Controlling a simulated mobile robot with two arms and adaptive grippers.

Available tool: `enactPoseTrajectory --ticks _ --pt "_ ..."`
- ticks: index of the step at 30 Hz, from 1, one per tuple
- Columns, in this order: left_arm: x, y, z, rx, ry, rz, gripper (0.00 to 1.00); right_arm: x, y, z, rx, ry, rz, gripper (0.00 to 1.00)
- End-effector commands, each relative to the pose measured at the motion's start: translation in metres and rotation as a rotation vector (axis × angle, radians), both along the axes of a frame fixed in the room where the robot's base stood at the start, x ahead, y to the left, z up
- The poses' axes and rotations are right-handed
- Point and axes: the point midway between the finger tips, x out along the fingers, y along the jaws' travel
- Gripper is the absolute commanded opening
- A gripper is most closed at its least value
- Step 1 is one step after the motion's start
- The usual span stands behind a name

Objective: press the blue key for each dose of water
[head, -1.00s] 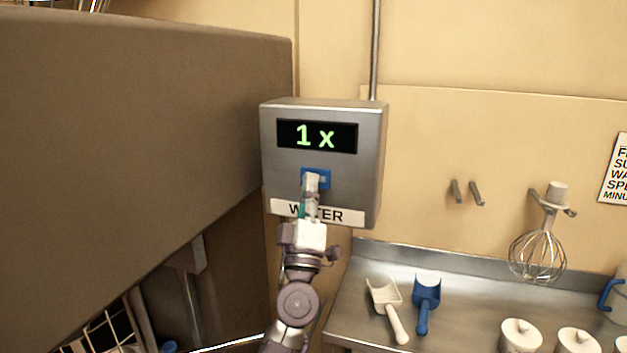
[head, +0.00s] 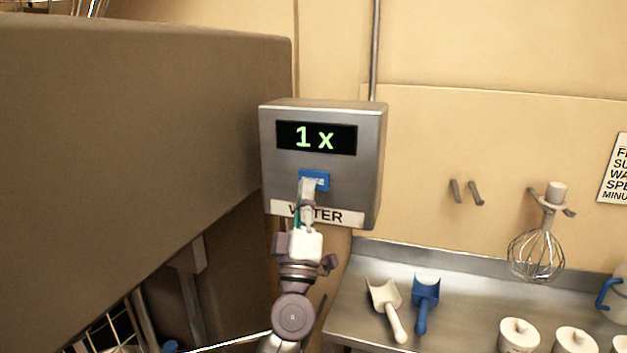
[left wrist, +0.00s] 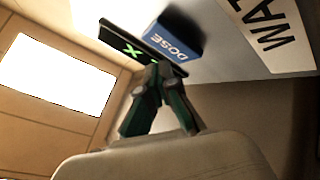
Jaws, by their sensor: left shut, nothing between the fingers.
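The grey water box (head: 370,150) hangs on the wall. Its dark display (head: 345,139) reads "1 x" in green, and a "WATER" label (head: 331,216) runs along its lower edge. The blue key (head: 321,176) sits below the display; in the left wrist view the blue key (left wrist: 174,40) is marked "DOSE". My left gripper (head: 307,184) is shut and empty, its tips in front of the key's lower part. In the left wrist view my left gripper (left wrist: 158,72) points at the key's lower edge; I cannot tell whether it touches. My right gripper is not in view.
A large brown hood (head: 140,130) fills the left side. A steel counter (head: 450,310) at lower right carries a white scoop (head: 388,308), a blue scoop (head: 425,300) and lidded white pots (head: 520,335). A whisk (head: 537,250) hangs on the wall.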

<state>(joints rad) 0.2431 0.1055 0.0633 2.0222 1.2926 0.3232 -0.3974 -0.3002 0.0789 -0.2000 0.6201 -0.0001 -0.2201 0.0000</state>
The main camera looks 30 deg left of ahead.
Motion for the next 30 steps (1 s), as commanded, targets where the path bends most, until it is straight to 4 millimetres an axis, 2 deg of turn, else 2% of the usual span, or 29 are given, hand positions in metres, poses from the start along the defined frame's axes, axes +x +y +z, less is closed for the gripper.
enactPoseTrajectory --ticks 12,30 --pt "-0.039 -0.009 0.001 -0.002 0.001 -0.002 0.00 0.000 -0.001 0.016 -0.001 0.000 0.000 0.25" --pt "-0.043 -0.010 0.001 -0.001 0.000 -0.001 0.00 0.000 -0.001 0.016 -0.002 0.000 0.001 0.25"
